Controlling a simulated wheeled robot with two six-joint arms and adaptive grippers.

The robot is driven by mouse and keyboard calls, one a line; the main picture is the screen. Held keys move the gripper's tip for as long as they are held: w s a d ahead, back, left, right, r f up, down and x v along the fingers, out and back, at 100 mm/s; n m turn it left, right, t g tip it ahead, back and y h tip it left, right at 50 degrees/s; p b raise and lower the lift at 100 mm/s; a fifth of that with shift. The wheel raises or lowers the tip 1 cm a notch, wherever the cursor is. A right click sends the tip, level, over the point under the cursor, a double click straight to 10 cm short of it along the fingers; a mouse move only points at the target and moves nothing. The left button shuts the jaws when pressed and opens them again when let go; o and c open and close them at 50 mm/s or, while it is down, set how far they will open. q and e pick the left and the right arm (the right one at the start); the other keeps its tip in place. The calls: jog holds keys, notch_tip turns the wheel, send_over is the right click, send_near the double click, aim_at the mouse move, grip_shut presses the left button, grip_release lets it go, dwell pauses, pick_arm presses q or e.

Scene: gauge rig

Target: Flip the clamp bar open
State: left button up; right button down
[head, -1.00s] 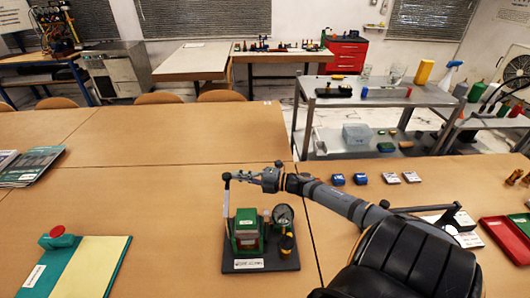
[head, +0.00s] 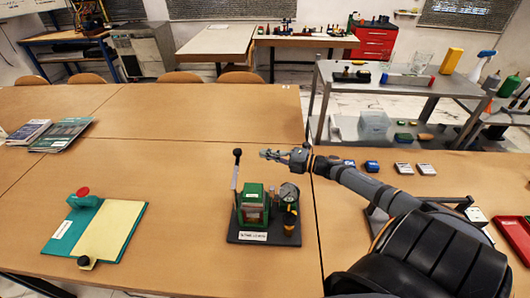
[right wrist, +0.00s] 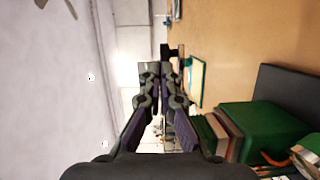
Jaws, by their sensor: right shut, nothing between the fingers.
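The gauge rig has a black base (head: 265,237) with a green block (head: 253,203), a round dial gauge (head: 289,192) and a small black-and-amber part (head: 289,218). The clamp bar (head: 235,174) is a thin pale rod with a black knob, standing nearly upright at the block's left side and leaning slightly. My right gripper (head: 262,153) is shut and empty, above the block and right of the knob, with a small gap. In the right wrist view its fingers (right wrist: 160,72) meet, with the green block (right wrist: 264,131) at lower right. My left gripper is out of view.
A teal board with a cream sheet (head: 108,232) and red knob lies at left. Magazines (head: 62,134) lie farther back. Small blue and white blocks (head: 403,168) and a red tray (head: 515,235) are at right. The table between board and rig is clear.

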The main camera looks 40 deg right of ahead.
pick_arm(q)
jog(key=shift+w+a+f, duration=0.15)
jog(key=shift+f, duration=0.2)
pick_arm(e)
jog(key=s+d, duration=0.1)
jog(key=d, duration=0.6)
jog(key=shift+s, duration=0.35)
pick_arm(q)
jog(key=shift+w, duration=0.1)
pick_arm(e)
jog(key=shift+d, duration=0.1)
